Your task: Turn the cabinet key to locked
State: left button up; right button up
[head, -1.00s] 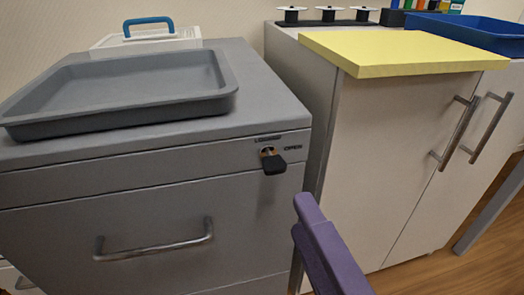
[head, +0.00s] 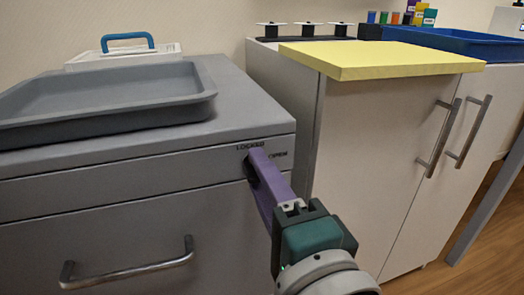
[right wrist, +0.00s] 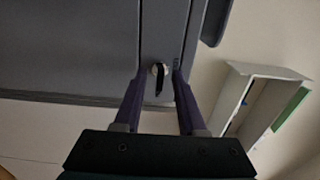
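The black key (right wrist: 160,80) sits in its lock on the top front strip of the grey cabinet (head: 215,165). In the right wrist view, which is turned sideways, its head points down the picture, toward the cabinet's right side, where OPEN is printed. My right gripper (head: 257,163) reaches the lock from the front right. In the right wrist view its two purple fingers (right wrist: 158,88) stand open on either side of the key, with gaps showing. In the head view a finger hides most of the key; the LOCKED and OPEN labels show beside it. My left gripper is out of view.
A grey tray (head: 205,103) lies on the cabinet. Below the lock is a drawer handle (head: 130,273). To the right stands a white cabinet (head: 355,150) with a yellow board (head: 380,65) on top, overhanging its front, and bar handles. A blue tray (head: 450,47) is at the back right.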

grip_shut()
dwell(0.4)
dwell(0.4)
jog(key=shift+n+p, duration=3.4)
jog(key=shift+n, duration=5.6)
